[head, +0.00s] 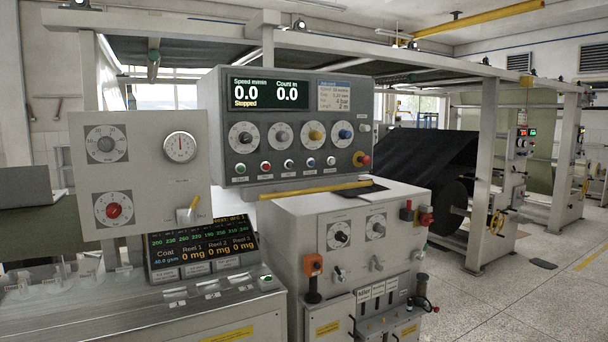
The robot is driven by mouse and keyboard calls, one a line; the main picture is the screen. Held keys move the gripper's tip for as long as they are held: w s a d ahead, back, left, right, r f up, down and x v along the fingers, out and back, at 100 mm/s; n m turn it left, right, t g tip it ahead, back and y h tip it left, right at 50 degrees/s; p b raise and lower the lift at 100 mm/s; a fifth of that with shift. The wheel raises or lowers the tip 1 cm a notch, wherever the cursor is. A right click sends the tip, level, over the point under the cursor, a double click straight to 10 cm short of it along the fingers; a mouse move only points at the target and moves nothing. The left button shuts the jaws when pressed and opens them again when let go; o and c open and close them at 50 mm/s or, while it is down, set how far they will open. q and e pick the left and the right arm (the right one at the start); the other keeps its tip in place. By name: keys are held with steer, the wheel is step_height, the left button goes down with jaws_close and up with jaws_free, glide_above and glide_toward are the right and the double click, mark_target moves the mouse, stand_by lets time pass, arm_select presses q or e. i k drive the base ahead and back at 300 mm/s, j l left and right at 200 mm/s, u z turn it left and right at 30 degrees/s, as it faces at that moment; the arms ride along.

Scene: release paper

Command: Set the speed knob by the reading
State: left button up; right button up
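The grey control panel (215,95) stands at the centre. Its display (268,94) reads "Speed m/min 0.0", "Count m 0.0" and "Stopped". Neither of my grippers is in view.
A left panel (150,190) has a grey knob (106,144), a red knob (113,209) and a round gauge (180,147). Push buttons (289,165) and a red mushroom button (362,159) sit below the knobs. A black roll (450,207) stands right. The right floor is open.

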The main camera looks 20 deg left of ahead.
mark_target(244, 138)
steer(key=i+u, duration=0.15)
steer(key=i, duration=0.35)
steer(key=i+l+u, duration=0.15)
steer(key=i, duration=0.3)
steer(key=i+l+u, duration=0.15)
steer(key=i, duration=0.3)
